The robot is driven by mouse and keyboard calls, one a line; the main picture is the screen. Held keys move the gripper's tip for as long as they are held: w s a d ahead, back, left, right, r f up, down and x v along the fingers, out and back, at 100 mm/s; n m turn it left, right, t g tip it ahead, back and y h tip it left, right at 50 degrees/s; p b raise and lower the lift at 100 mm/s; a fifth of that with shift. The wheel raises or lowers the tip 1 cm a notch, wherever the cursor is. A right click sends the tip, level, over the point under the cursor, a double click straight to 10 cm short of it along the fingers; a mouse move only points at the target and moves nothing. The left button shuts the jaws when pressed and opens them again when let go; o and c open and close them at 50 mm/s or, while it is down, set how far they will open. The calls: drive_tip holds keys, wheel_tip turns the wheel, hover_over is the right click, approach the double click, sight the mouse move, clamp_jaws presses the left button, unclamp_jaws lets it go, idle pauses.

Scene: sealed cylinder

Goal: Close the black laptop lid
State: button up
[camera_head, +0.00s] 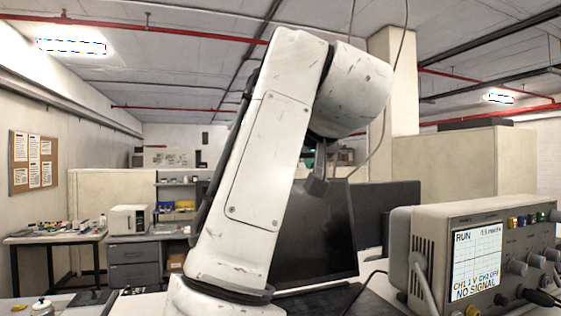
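The black laptop stands open on the table behind my arm. Its dark, blank lid (325,232) is raised and leans back a little. Its keyboard base (318,300) shows in part at the bottom of the view. My white arm covers the laptop's left side. A small dark grey part hangs below the arm's upper end, in front of the lid's top edge in the picture. I cannot tell whether it belongs to my gripper or whether it touches the lid. No fingertips can be made out.
An oscilloscope (425,232) with a lit screen stands close on the right, with cables near it. A dark monitor (400,205) is behind the laptop. A bench with drawers (133,255) and a small white appliance (128,219) stand farther back left.

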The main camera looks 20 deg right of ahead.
drive_tip(key=shift+p+x, duration=0.7)
drive_tip(key=shift+x, duration=1.85)
drive_tip(key=shift+c, duration=0.3)
drive_tip(key=c, duration=1.5)
drive_tip(key=shift+o, duration=0.2)
drive_tip(key=shift+s, duration=0.1)
